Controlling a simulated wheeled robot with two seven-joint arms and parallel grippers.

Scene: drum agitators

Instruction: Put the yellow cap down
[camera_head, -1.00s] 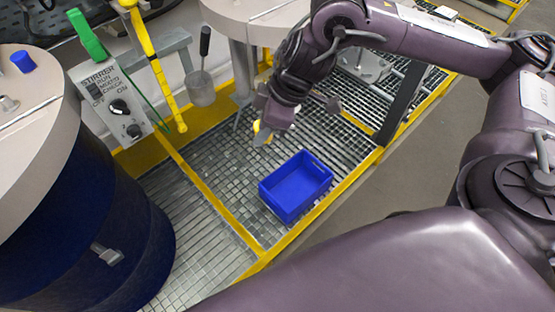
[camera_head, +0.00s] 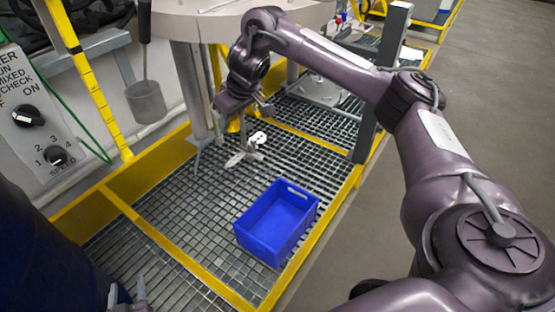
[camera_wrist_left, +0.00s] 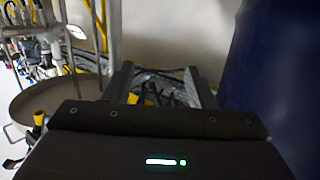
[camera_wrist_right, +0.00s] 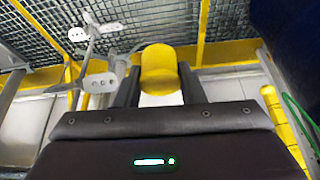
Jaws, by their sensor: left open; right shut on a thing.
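The yellow cap (camera_wrist_right: 160,68) shows in the right wrist view between the fingers of my right gripper (camera_wrist_right: 158,82), which is shut on it. In the head view, my right gripper (camera_head: 243,112) is in the air beside the grey legs of the stand, behind the blue bin. The cap is hard to make out there against other yellow parts. My left gripper (camera_head: 128,294) shows only as tips at the bottom left edge of the head view. In the left wrist view its fingers (camera_wrist_left: 160,92) are apart, with nothing seen held.
An open blue bin (camera_head: 262,242) stands on the grating, front right of my right gripper. A grey bladed agitator (camera_head: 243,157) is just below that gripper. A grey cup (camera_head: 146,102) hangs at left, near a control box (camera_head: 35,120). Bare grating surrounds the bin.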

